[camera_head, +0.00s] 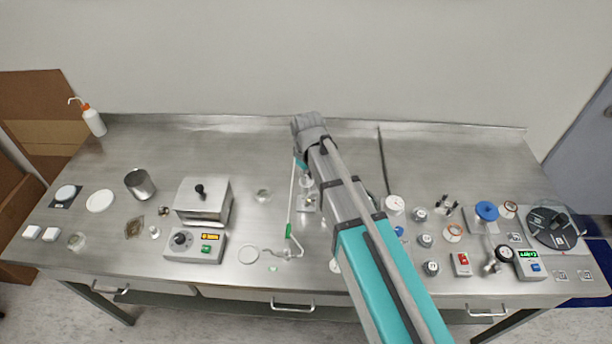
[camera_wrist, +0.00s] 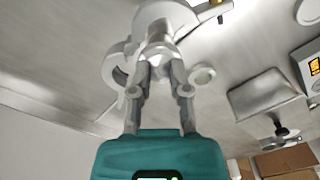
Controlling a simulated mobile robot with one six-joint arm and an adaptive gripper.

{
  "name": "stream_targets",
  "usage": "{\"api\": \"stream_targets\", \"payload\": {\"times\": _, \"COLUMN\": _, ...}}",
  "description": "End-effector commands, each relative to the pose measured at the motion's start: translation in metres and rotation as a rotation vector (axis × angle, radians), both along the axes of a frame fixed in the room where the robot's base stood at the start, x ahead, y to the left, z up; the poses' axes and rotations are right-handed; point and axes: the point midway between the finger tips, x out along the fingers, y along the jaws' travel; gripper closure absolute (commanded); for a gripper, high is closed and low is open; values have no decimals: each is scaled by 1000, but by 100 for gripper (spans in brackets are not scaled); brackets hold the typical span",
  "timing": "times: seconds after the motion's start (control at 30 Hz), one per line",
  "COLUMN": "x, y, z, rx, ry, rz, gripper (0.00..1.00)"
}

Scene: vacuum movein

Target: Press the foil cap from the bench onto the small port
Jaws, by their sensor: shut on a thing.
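My gripper (camera_wrist: 160,72) points at pale glassware (camera_wrist: 158,25) in the wrist view. Its fingers are close together, shut on a small bright piece (camera_wrist: 155,60) that looks like the foil cap; the fingertips largely hide it. The glassware has rounded parts just beyond the fingertips. I cannot make out the small port or tell whether the cap touches it. In the head view, my gripper (camera_head: 304,176) is low over the middle of the bench (camera_head: 250,150), beside the glassware (camera_head: 308,200) and partly hidden by my arm.
A metal box with a black knob (camera_head: 203,200) and a controller with an orange display (camera_head: 194,246) stand left of the glassware. A green-marked stand (camera_head: 289,230) is close to my gripper. Several gauges, a blue-topped part (camera_head: 487,211) and a dark disc (camera_head: 553,228) crowd the right side.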

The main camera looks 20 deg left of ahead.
Motion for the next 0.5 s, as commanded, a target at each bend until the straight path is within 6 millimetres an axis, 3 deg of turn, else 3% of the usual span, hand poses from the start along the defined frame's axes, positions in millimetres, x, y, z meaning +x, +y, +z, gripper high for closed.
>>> {"api": "stream_targets", "payload": {"times": 0.4, "x": 0, "y": 0, "z": -1, "rx": 0, "ry": 0, "rz": 0, "gripper": 100}}
{"api": "stream_targets", "payload": {"times": 0.43, "x": 0, "y": 0, "z": -1, "rx": 0, "ry": 0, "rz": 0, "gripper": 73}}
{"api": "stream_targets", "payload": {"times": 0.5, "x": 0, "y": 0, "z": -1, "rx": 0, "ry": 0, "rz": 0, "gripper": 60}}
